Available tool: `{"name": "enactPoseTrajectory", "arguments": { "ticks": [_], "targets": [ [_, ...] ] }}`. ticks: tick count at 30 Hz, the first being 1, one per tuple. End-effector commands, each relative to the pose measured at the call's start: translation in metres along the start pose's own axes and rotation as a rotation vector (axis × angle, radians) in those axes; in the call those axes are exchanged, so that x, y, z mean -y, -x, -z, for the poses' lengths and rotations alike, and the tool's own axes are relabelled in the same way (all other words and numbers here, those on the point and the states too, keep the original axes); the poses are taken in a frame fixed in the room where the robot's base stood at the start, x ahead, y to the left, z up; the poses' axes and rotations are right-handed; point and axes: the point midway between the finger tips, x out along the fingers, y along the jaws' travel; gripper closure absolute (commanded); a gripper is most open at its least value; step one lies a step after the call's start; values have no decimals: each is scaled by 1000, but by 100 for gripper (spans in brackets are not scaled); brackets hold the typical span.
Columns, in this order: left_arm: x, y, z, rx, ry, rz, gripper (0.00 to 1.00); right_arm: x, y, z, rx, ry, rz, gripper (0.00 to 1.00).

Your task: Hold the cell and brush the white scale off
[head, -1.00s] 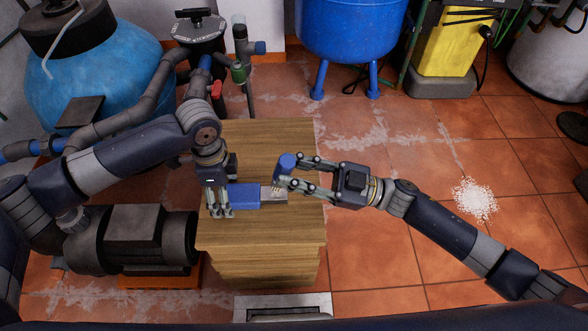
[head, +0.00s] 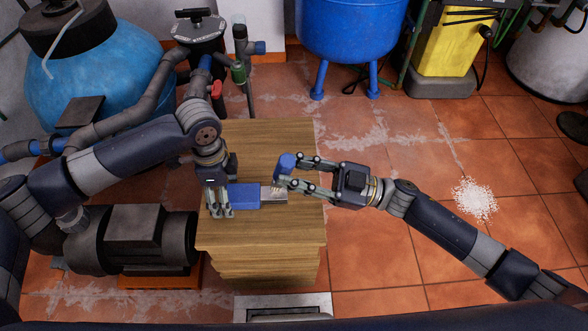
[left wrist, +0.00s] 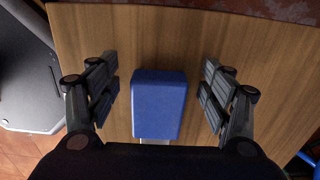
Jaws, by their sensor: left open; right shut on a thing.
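The cell lies flat on the wooden cabinet top. It has a blue body (head: 245,196) on the left and a grey plate end (head: 275,194) on the right. My left gripper (head: 220,212) is open at the left end of the blue body. In the left wrist view the blue body (left wrist: 158,104) sits between the spread fingers, apart from both. My right gripper (head: 284,170) is shut on a blue-handled brush (head: 287,162). Its pale bristles point down at the grey plate end; I cannot tell whether they touch. White scale on the plate is too small to make out.
The wooden cabinet top (head: 270,140) is clear behind and in front of the cell. A dark pump (head: 135,238) stands left of the cabinet, with pipes and a blue tank (head: 95,75) behind. White granules (head: 475,199) lie on the tiled floor at right.

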Motion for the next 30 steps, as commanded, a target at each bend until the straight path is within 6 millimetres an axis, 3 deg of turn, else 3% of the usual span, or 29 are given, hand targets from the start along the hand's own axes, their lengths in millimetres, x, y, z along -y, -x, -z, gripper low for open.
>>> {"name": "enactPoseTrajectory", "arguments": {
  "ticks": [17,30],
  "targets": [
    [0,18,0,1,0,0,27,0,0,0,-1,0,0,98],
    [0,18,0,0,0,0,27,0,0,0,-1,0,0,98]
  ]
}}
